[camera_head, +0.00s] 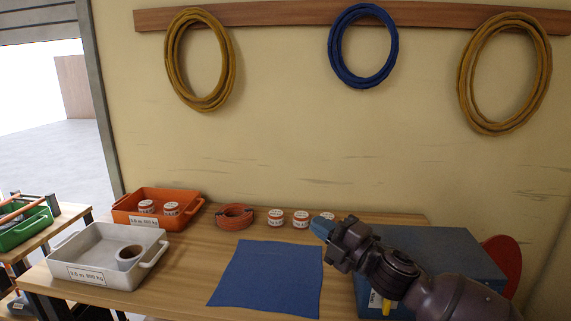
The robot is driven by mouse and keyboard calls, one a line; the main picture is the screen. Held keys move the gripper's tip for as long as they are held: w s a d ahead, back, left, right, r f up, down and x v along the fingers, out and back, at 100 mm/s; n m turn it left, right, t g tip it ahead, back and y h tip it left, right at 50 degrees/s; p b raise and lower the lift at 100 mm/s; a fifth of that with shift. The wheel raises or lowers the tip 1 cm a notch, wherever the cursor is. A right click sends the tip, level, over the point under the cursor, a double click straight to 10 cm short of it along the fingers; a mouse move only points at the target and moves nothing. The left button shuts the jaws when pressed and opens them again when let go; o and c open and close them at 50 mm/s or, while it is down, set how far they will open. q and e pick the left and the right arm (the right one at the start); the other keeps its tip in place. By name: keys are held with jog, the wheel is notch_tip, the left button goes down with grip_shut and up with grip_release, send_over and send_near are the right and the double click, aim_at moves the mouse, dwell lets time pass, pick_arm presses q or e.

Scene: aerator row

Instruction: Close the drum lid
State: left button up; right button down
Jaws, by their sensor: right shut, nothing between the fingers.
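No drum or drum lid can be made out for certain. A blue box-like thing (455,250) with a flat top stands at the right end of the wooden table. A white label (375,300) is on its front, and my right arm hides much of it. My right gripper (322,228) comes in from the lower right. It is shut and empty, above the table near the blue mat's upper right corner, left of the blue box. My left gripper is not in view.
A blue mat (268,280) lies on the wooden table (190,262). An orange tray (124,214) with jars, a white tray (84,277) with a tape roll, an orange coil (235,217) and several jars (275,218) stand around it. A red rounded thing (507,258) is behind the box.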

jog(key=s+d+f+m+t+h+b, duration=0.1)
jog(key=s+d+f+m+h, duration=0.25)
jog(key=f+m, duration=0.35)
jog(key=s+d+f+m+h+b, duration=0.1)
jog(key=s+d+f+m+h, duration=0.35)
jog(key=f, duration=0.45)
jog(key=s+d+f+m+t+h+b, duration=0.1)
jog(key=s+d+f+m+h, duration=0.15)
jog(key=d+f+m, duration=0.4)
pick_arm(q)
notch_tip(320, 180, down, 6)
jog(key=b, duration=0.2)
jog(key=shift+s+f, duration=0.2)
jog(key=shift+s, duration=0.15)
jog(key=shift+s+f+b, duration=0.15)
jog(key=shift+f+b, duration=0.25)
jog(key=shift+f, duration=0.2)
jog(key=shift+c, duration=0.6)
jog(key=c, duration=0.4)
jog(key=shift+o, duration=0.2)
pick_arm(e)
jog(key=s+d+f+m+g+h, duration=0.2)
jog(key=s+f+m, duration=0.1)
jog(key=s+f, duration=0.7)
jog(key=s+d+f+m+g+h, duration=0.2)
jog(key=s+d+f+m, duration=0.1)
jog(key=s+f, duration=0.7)
jog(key=shift+s+d+m+g, duration=0.2)
jog(key=shift+d+m+g, duration=0.15)
jog(key=shift+m, duration=0.15)
